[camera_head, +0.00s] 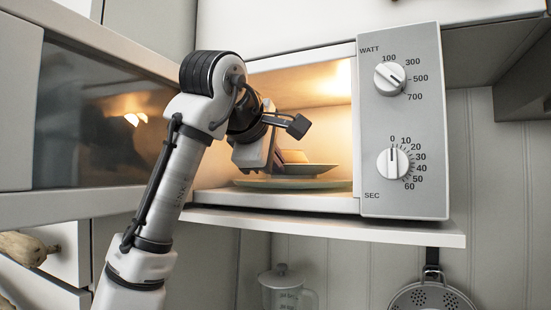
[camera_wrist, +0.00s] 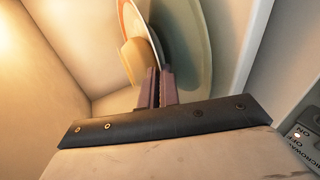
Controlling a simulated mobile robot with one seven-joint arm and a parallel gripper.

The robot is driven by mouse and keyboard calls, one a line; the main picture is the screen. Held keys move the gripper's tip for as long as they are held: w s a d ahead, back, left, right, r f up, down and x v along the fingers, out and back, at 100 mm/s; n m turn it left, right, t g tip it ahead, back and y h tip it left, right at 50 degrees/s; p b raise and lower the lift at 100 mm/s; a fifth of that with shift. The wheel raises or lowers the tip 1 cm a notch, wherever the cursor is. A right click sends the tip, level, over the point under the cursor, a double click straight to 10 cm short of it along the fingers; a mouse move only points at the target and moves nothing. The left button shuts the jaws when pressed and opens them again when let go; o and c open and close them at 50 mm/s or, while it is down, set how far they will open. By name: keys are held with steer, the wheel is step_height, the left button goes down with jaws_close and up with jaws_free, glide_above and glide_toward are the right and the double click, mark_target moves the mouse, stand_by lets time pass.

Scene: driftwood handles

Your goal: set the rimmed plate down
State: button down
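The rimmed plate (camera_head: 318,169) is inside the lit microwave, just above a wide pale green disc (camera_head: 250,184). In the wrist view the plate (camera_wrist: 128,14) shows an orange band near its rim, and the green disc (camera_wrist: 195,45) lies close alongside it. A tan block-like piece (camera_head: 294,156) sits on the plate; it also shows in the wrist view (camera_wrist: 135,62). My gripper (camera_wrist: 162,86) has its two fingers close together on the plate's near edge. Whether the plate touches the disc is hard to tell.
The microwave (camera_head: 403,125) stands on a white shelf (camera_head: 350,228), its door (camera_head: 100,115) swung open to the left. The cavity walls are close around my gripper. Below are a glass jar (camera_head: 285,285) and a hanging strainer (camera_head: 430,296).

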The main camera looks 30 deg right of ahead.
steer(key=shift+s+f, duration=0.1)
steer(key=shift+f, duration=0.05)
steer(key=c, duration=1.6)
jaws_free()
steer(key=shift+c, duration=0.2)
steer(key=b+v, duration=0.3)
steer(key=v, duration=0.9)
steer(key=shift+f, duration=0.1)
